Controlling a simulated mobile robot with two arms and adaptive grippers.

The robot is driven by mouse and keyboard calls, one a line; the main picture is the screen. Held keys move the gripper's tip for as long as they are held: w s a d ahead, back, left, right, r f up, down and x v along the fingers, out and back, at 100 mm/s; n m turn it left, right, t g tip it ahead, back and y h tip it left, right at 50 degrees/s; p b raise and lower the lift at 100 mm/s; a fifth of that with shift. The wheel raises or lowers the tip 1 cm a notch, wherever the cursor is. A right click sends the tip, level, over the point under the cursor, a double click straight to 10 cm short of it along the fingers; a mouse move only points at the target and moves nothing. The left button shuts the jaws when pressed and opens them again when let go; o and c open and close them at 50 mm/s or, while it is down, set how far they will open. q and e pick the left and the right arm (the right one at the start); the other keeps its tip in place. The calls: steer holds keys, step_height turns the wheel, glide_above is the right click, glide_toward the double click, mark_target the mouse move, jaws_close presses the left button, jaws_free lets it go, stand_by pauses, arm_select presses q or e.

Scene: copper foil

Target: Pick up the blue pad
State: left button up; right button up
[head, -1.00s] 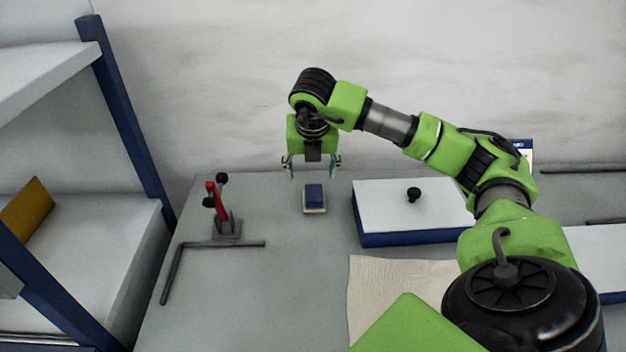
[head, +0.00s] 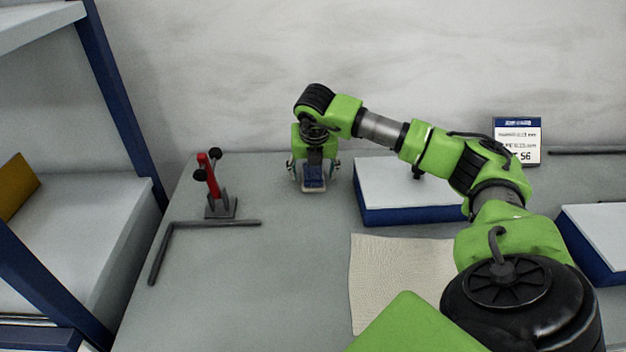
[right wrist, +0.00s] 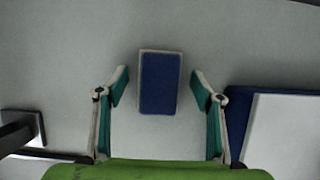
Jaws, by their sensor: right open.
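The blue pad (head: 314,184) is a small block with a blue top and a pale lower layer, lying on the grey table. In the head view my right gripper (head: 314,180) hangs over it and partly hides it. In the right wrist view the pad (right wrist: 160,83) lies between the fingertips of the open right gripper (right wrist: 160,88), with a gap on each side. Whether the fingertips are at the pad's height I cannot tell. My left gripper is not in view.
A red-handled clamp (head: 212,186) and a dark L-shaped bar (head: 205,225) lie left of the pad. A white-topped blue box (head: 400,190) stands close on the right. A beige cloth (head: 385,270) lies in front. A shelf with blue posts (head: 120,95) stands at the left.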

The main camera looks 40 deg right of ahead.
steer(key=shift+r, duration=0.1)
steer(key=c, duration=1.2)
